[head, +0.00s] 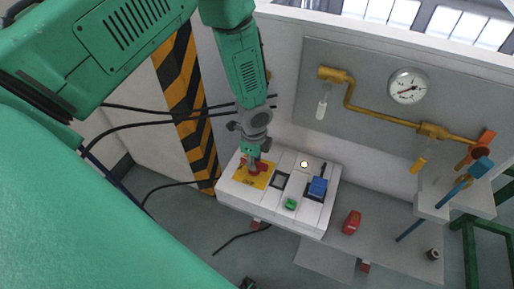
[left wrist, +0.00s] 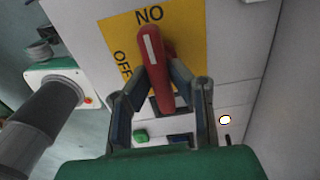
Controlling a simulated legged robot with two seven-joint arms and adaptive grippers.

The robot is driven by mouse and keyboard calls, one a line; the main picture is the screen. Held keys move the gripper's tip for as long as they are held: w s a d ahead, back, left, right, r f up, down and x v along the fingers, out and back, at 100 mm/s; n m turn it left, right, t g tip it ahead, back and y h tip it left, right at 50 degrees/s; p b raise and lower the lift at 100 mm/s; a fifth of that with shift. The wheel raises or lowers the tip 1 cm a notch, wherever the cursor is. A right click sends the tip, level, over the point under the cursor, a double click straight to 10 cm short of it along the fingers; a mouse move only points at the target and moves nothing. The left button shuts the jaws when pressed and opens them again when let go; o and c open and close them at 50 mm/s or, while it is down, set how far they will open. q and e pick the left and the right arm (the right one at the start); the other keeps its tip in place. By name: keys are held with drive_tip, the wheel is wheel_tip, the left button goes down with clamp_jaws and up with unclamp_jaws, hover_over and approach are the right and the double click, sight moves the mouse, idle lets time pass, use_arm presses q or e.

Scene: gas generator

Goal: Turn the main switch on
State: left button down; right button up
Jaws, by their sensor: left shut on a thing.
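The main switch is a red handle (left wrist: 156,70) with a white stripe on a yellow plate (left wrist: 119,34) on the white control box. In the left wrist view the plate's lettering reads "NO" and "OFF" from this angle, and the handle's striped end lies near the "NO" lettering. My left gripper (left wrist: 160,85) has its two fingers around the red handle and is shut on it. In the head view my left gripper (head: 252,153) reaches down onto the yellow plate (head: 249,177) and hides part of the red handle (head: 262,167). My right gripper is not in view.
The white control box (head: 307,217) also carries a green button (head: 290,204), a blue block (head: 318,187) and a round white light (head: 304,164). A red object (head: 351,222) stands to its right. Pipes and a gauge (head: 408,86) are on the wall behind.

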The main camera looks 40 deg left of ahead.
use_arm(q)
drive_tip(key=shift+w+a, duration=0.1)
drive_tip(key=shift+w, duration=0.1)
drive_tip(key=c, duration=1.5)
unclamp_jaws()
drive_tip(key=shift+s, duration=0.1)
drive_tip(key=shift+r, duration=0.1)
wheel_tip(320, 180, up, 12)
drive_tip(key=shift+f, duration=0.15)
